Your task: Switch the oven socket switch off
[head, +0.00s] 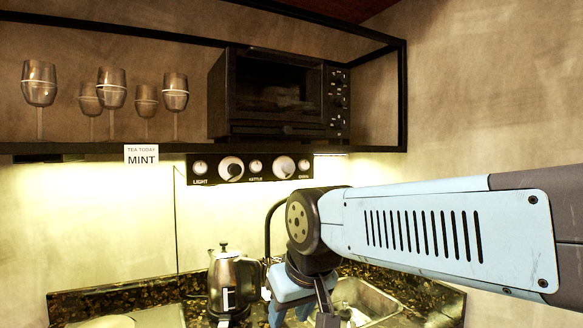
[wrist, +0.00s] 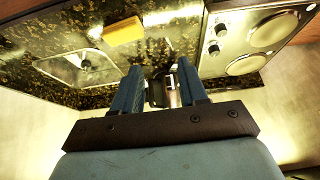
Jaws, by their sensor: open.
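The black switch panel (head: 243,168) is on the wall under the shelf in the head view. It carries small round switches and two larger white dials. The oven switch (head: 304,165) is the small round one at the right end, above a small label that seems to read OVEN. Its on or off position is too small to tell. My gripper (head: 302,308) is below the panel, pointing down over the counter, apart from the switch. In the wrist view my gripper (wrist: 160,82) is open, with its two blue fingers apart. The panel is not visible in the wrist view.
A steel kettle (head: 225,285) stands on the dark speckled counter, left of my gripper. A sink (head: 365,298) lies to the right. The shelf holds a black oven (head: 280,95) and several glasses (head: 112,90). A yellow sponge (wrist: 122,31) lies by the sink.

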